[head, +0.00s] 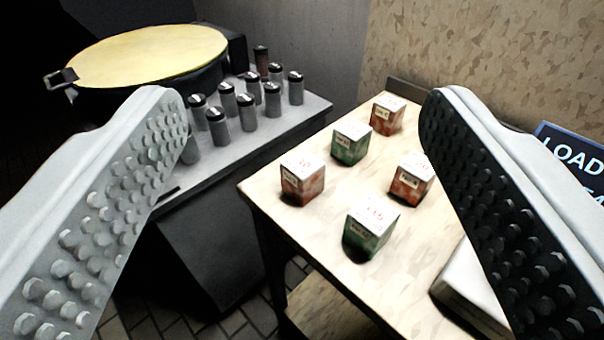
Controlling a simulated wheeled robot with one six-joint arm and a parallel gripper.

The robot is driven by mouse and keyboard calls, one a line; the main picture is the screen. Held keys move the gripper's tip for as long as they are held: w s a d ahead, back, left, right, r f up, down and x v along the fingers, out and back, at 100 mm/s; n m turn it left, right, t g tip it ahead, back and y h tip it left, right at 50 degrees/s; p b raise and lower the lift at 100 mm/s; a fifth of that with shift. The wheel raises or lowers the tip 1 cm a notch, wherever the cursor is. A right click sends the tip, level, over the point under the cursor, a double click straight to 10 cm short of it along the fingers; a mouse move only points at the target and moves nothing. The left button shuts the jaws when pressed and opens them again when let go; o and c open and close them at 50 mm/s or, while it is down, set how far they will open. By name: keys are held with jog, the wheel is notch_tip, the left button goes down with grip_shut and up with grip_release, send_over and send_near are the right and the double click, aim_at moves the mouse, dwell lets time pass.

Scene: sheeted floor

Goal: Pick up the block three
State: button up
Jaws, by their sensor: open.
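Several small blocks with white tops stand on a pale table (270,205). Red-sided ones are a front-left block (302,180), a back block (387,115) and a right block (410,178). Green-sided ones are a middle-back block (351,143) and a front block (370,232). Their labels are too small to read surely, so I cannot tell which is block three. My gripper (305,115) is open and empty, its studded fingers wide apart at the left and right of the view. The blocks show between the fingers, beyond them. The right finger hides part of the table.
A grey bench (255,140) at the left holds several dark-capped cylinders (247,110) and a round yellow-topped drum (150,55). A white box (470,290) lies at the table's lower right. A blue sign (575,160) is at the right. A wall (480,50) stands behind.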

jog(key=shift+o, duration=0.4)
jog(key=m+g, duration=0.9)
jog(key=g, duration=0.8)
send_over(303, 162)
notch_tip(303, 162, down, 8)
notch_tip(303, 162, down, 16)
jog(key=shift+f, duration=0.2)
jog(key=c, duration=1.4)
jog(key=shift+o, duration=0.2)
jog(key=shift+r, duration=0.2)
